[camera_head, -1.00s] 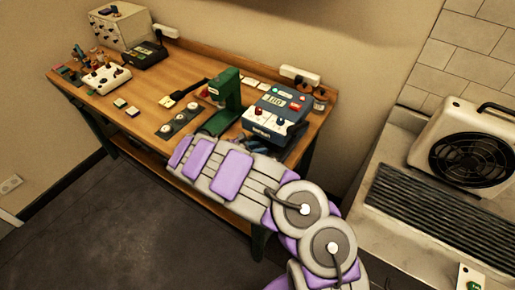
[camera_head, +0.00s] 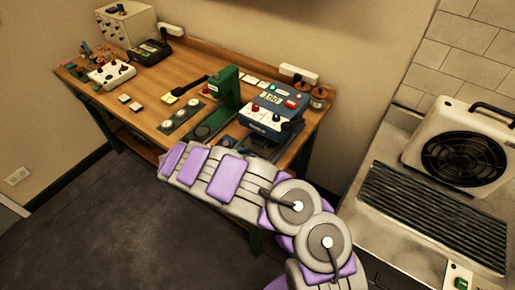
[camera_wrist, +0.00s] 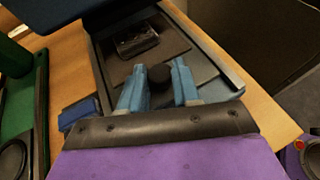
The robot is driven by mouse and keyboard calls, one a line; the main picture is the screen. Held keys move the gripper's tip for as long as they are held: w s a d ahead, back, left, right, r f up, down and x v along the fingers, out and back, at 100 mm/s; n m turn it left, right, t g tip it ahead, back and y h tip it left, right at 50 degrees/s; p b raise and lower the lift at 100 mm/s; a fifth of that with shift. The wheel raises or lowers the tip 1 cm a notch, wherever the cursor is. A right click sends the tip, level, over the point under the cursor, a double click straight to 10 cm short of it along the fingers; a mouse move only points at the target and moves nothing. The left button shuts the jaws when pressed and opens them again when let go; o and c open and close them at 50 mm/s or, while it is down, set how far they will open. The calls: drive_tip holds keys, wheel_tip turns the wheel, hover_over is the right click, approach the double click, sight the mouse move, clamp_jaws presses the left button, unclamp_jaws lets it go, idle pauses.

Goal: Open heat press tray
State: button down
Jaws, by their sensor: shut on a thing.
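The heat press (camera_head: 273,112) is a blue-grey machine with a lit display and red knobs, at the right end of the wooden table. In the wrist view its dark tray (camera_wrist: 208,55) extends out from under the body (camera_wrist: 85,12). A small dark rectangular piece (camera_wrist: 138,42) lies on the tray. My gripper (camera_wrist: 159,76) has its blue fingers shut on the round black tray knob (camera_wrist: 160,88) at the tray's front. In the head view my arm hides most of the gripper and the tray front.
A green press (camera_head: 225,95) stands just left of the heat press. The wooden table (camera_head: 150,98) also holds a white control box (camera_head: 111,73) and small tiles. A fan heater (camera_head: 465,140) stands on the counter at right. The dark floor in front is clear.

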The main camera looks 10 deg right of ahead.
drive_tip(key=s+a+p, duration=0.1)
drive_tip(key=s+a, duration=0.4)
drive_tip(key=shift+a+r+p, duration=0.1)
drive_tip(key=shift+a+p, duration=0.15)
drive_tip(key=shift+p, duration=0.1)
drive_tip(key=shift+w+d, duration=0.2)
drive_tip(key=shift+d, duration=0.2)
drive_tip(key=c, duration=1.2)
unclamp_jaws()
drive_tip(key=o, duration=0.3)
drive_tip(key=shift+a, duration=0.1)
drive_tip(key=shift+o, duration=0.2)
drive_tip(key=shift+a, duration=0.15)
drive_tip(key=shift+s+a+r, duration=0.15)
drive_tip(key=shift+s+a, duration=0.1)
drive_tip(key=shift+a, duration=0.2)
drive_tip(key=p+v, duration=0.1)
drive_tip(key=v, duration=1.5)
drive_tip(key=shift+a, duration=0.25)
